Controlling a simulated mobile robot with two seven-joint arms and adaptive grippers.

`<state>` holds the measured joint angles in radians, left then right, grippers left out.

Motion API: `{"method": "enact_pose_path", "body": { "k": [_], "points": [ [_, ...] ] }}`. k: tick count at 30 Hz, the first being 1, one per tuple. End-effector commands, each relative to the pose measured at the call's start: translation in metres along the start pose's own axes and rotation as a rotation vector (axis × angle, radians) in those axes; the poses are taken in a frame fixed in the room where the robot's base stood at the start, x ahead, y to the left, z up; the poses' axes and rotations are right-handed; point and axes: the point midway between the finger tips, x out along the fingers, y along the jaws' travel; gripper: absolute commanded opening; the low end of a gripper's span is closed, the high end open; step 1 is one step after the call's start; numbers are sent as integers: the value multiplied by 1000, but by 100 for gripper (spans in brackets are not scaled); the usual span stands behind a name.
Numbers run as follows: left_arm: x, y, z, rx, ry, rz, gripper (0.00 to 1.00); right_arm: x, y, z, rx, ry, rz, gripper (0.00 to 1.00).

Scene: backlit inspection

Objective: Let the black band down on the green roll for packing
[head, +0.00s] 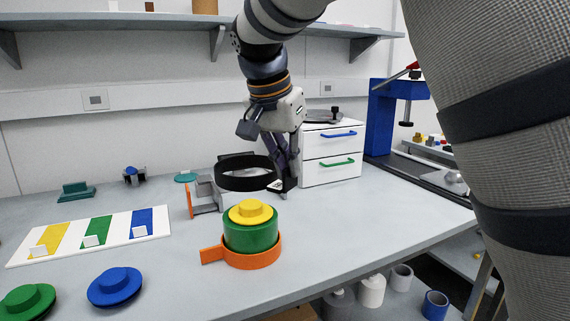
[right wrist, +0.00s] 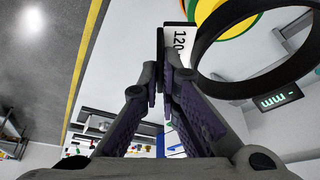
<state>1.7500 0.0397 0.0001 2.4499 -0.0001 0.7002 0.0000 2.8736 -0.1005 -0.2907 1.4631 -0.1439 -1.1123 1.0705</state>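The black band (head: 247,184) is an open ring held level in the air, above and behind the green roll in the head view. The green roll (head: 250,238) stands upright on the table with a yellow stepped top (head: 250,212) and an orange ring with a handle (head: 252,260) around its lower part. My right gripper (head: 281,184) is shut on the band's side tab, beside a white label reading 120 (right wrist: 180,42). The band (right wrist: 225,88) also shows in the right wrist view, apart from the roll's yellow top (right wrist: 205,8). My left gripper is not in view.
A blue lidded disc (head: 115,286) and a green one (head: 27,300) lie front left. A striped board (head: 150,222) lies behind them. A white drawer unit (head: 332,152) and a blue press (head: 381,115) stand at the back right. The table right of the roll is clear.

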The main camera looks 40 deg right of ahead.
Motion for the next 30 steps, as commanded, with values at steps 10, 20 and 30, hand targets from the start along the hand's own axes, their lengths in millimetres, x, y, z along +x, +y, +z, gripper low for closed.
{"method": "enact_pose_path", "body": {
  "k": [10,20,30],
  "points": [
    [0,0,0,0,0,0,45,19,0,8,-1,0,2,0],
    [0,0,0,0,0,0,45,51,0,21,-1,1,0,0],
    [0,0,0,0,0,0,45,54,0,22,0,1,-1,0]
  ]
}}
